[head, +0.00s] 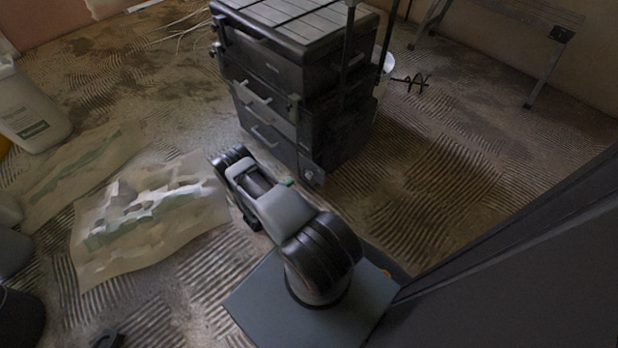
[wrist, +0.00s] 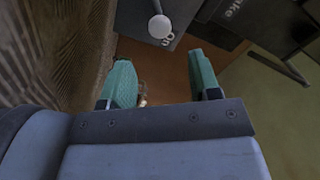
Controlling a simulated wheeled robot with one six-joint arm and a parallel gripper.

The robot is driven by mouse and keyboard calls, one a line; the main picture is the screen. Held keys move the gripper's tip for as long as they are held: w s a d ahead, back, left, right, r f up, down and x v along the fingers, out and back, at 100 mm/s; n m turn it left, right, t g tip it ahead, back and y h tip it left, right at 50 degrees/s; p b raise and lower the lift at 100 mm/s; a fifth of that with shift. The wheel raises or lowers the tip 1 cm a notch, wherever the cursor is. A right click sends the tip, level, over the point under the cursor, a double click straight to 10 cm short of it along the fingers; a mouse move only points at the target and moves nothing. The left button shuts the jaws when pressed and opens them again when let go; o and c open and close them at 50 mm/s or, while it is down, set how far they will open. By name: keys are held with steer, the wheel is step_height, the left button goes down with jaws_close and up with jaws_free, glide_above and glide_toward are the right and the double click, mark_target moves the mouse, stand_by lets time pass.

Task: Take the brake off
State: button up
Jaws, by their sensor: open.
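The black tool chest (head: 300,85) stands upright on the floor, with several drawers and pale handles. A small grey fitting (head: 312,177) shows low on its near corner in the head view. In the wrist view a pale round knob (wrist: 160,27) on a thin stem stands before a dark panel. My gripper (wrist: 160,60) has green fingers, open and empty. The knob is just beyond the fingertips, roughly between them and not touched. In the head view my arm mostly hides the gripper.
A crumpled, stained sheet (head: 150,215) lies on the ridged floor at left. A white jug (head: 30,110) stands at far left. A trestle (head: 535,50) stands at the back right. A dark panel (head: 530,270) fills the lower right. The floor right of the chest is mostly clear.

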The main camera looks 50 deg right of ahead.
mark_target(308, 177)
steer(key=d, duration=0.3)
steer(key=d+b, duration=0.1)
steer(key=d, duration=0.2)
steer(key=d+b, duration=0.1)
steer(key=d, duration=0.2)
steer(key=shift+s+d, duration=0.2)
steer(key=shift+s, duration=0.1)
jaws_close()
